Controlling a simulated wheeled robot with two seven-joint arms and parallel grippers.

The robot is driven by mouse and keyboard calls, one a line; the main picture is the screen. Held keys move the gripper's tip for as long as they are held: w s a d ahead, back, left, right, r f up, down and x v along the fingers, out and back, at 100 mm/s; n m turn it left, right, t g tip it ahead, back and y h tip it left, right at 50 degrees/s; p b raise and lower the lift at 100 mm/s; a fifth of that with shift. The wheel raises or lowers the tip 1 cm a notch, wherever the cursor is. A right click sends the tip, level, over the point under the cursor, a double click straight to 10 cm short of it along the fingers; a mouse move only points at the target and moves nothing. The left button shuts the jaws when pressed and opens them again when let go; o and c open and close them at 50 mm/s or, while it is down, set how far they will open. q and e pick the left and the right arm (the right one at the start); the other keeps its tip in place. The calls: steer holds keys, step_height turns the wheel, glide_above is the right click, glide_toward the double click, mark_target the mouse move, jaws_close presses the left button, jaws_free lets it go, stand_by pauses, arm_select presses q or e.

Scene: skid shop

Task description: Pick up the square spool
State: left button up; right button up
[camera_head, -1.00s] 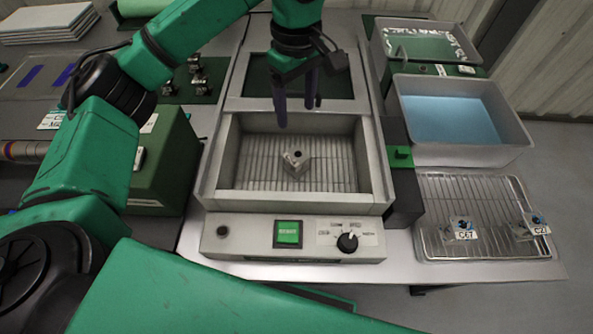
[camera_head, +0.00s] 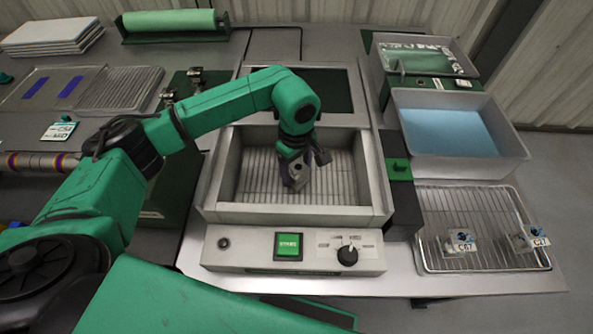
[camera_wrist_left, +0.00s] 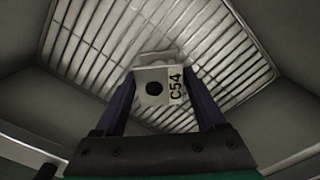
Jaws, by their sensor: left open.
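The square spool (camera_head: 298,172) is a small pale metal block with a dark round hole, in the open grey machine basin, partly hidden by my gripper in the head view. In the left wrist view the spool (camera_wrist_left: 153,87) shows its hole and a label reading C54, over the slatted floor. My left gripper (camera_head: 292,178) reaches down into the basin. Its two dark fingers (camera_wrist_left: 160,100) are open, one on each side of the spool; I cannot tell whether they touch it. My right gripper is not in view.
The basin's walls (camera_head: 222,170) surround the gripper closely. A front panel with a green button (camera_head: 288,246) and a knob (camera_head: 347,255) lies before it. At right are a wire rack (camera_head: 480,205) with two tagged blocks and a tub of blue liquid (camera_head: 455,132).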

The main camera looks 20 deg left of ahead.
arm_select(q)
jaws_close()
steer(key=shift+r, duration=0.1)
